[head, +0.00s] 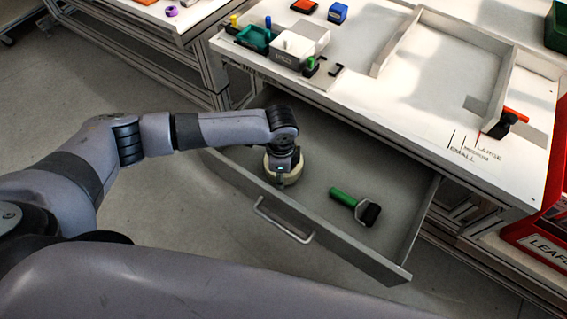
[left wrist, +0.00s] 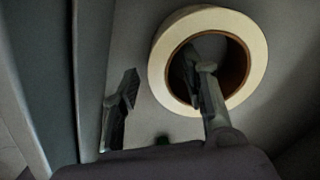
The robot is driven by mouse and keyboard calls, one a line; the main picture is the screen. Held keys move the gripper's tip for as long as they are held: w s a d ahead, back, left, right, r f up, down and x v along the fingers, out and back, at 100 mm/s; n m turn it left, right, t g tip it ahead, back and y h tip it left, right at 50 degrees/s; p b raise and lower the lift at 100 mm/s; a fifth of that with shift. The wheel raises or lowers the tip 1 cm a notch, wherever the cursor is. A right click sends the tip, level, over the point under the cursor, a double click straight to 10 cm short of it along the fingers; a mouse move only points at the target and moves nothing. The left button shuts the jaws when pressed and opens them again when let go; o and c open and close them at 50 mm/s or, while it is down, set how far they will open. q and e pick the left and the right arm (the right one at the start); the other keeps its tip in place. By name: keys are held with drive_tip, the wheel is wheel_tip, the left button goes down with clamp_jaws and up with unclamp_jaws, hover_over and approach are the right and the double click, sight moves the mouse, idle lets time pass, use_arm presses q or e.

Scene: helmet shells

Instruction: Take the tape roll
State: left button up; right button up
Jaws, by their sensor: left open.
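The tape roll (head: 297,172) is a cream ring in the left part of the open drawer (head: 390,262). In the left wrist view the tape roll (left wrist: 160,66) shows its brown core and open hole. My left gripper (head: 284,176) is down at the roll, pointing into the drawer. In the left wrist view my left gripper (left wrist: 160,78) is open, with one finger at the roll's hole and the other outside its left side. The roll's wall lies between the fingers; I cannot tell whether they touch it. My right gripper is not in view.
A green-handled roller (head: 355,206) lies in the drawer, right of the roll. The drawer's front has a metal handle (head: 283,222). The worktable above holds a shallow frame (head: 505,85), a white box (head: 290,50) and small parts. A red bin (head: 540,240) stands at right.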

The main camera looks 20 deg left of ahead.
use_arm(q)
drive_tip(key=shift+f, duration=0.45)
clamp_jaws()
idle(0.3)
